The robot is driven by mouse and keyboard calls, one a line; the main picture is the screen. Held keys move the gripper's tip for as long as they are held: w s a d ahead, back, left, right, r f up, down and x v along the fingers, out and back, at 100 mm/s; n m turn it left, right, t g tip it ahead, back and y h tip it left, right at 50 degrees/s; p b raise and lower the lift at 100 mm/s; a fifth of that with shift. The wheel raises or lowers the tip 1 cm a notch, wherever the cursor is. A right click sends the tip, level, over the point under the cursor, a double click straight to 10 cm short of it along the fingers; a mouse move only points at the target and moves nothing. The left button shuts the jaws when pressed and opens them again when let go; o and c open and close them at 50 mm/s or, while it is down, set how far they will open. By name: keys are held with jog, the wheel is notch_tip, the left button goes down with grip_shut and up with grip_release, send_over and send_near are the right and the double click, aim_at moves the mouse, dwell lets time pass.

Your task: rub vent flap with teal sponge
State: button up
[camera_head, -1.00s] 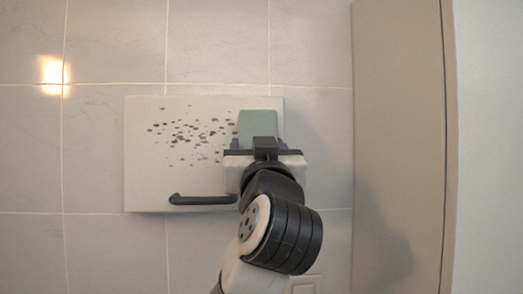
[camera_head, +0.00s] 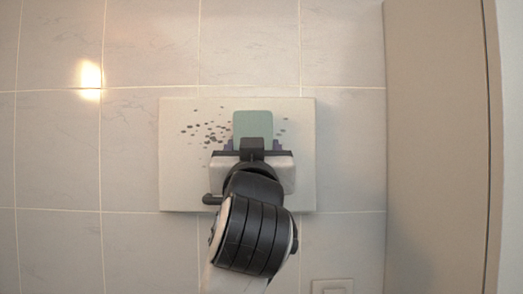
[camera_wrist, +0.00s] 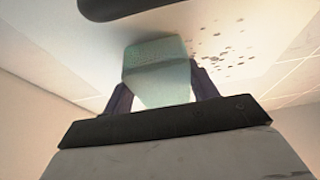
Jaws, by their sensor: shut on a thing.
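The vent flap (camera_head: 180,178) is a pale square panel on the tiled wall, with dark specks on its upper part and a dark handle (camera_head: 211,199) low on its left. The teal sponge (camera_head: 253,124) is in front of the flap's upper middle, among the specks. My gripper (camera_head: 252,149) is shut on the sponge from below. In the wrist view the sponge (camera_wrist: 158,72) sits between the two purple-grey fingers, its far end at or very near the flap's surface; I cannot tell whether it touches. Specks show beside it. My wrist hides part of the flap and handle.
A tall beige panel (camera_head: 436,140) stands to the right of the tiled wall (camera_head: 150,50). A small pale plate (camera_head: 332,287) is low on the wall. The wall around the flap is clear.

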aim_at(216, 136)
jog(key=shift+a, duration=4.4)
jog(key=shift+s+a+p, duration=0.1)
jog(key=shift+a+p, duration=0.25)
jog(key=shift+a, duration=1.8)
jog(key=shift+r+p, duration=0.45)
jog(key=shift+r, duration=0.2)
jog(key=shift+d+f, duration=0.15)
jog(key=shift+d, duration=10)
jog(key=shift+a, duration=6.9)
